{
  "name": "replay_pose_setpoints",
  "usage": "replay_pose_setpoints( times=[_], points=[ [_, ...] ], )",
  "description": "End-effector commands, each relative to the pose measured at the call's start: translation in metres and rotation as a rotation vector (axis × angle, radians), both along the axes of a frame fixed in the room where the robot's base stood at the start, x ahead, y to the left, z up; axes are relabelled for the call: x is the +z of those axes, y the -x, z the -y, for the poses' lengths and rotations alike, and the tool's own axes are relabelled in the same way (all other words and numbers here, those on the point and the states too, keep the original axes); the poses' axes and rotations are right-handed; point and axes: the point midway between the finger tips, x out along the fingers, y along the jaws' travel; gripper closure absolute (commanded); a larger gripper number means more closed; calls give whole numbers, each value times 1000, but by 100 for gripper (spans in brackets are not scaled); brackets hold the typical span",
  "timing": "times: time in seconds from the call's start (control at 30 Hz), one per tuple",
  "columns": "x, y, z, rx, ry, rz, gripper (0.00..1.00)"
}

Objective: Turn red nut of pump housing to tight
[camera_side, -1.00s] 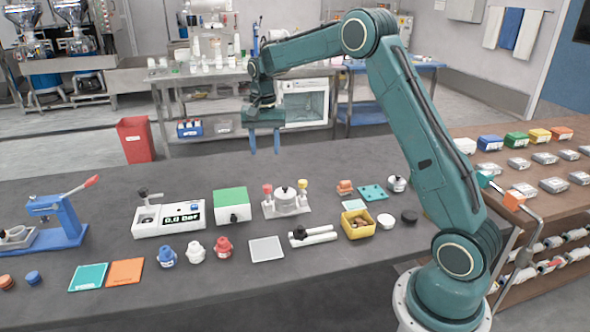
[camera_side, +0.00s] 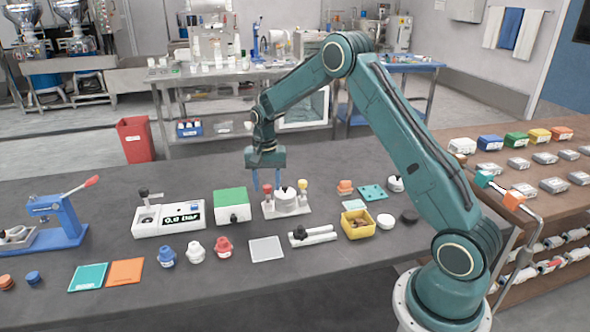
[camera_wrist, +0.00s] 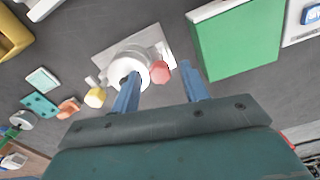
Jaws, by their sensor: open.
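The pump housing (camera_side: 287,207) is a white round body with a dark-centred top on a pale base plate, in the middle of the bench; it also shows in the wrist view (camera_wrist: 128,69). Its red nut (camera_wrist: 160,72) is on one side and a yellow nut (camera_wrist: 95,97) on the other. My gripper (camera_side: 266,188) is open and points down, with its blue fingers around the red nut's place. In the wrist view my gripper (camera_wrist: 160,76) has the red nut between its fingertips, with gaps. I cannot tell whether the tips are at nut height.
A green-topped box (camera_side: 230,206) stands close left of the housing. A white clamp-like tool (camera_side: 313,236) and a yellow bin (camera_side: 357,224) are to the right. A grey square plate (camera_side: 266,249) lies in front. The bench behind the housing is clear.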

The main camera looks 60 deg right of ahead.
Motion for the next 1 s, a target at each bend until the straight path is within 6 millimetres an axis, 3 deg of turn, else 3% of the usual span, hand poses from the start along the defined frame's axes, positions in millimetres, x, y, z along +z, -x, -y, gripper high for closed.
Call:
replay_pose_setpoints(
  times=[0.27,0.5,1.0],
  points=[
    [-1,0,0,0,0,0,55],
    [-1,0,0,0,0,0,100],
    [0,0,0,88,0,0,100]
  ],
)
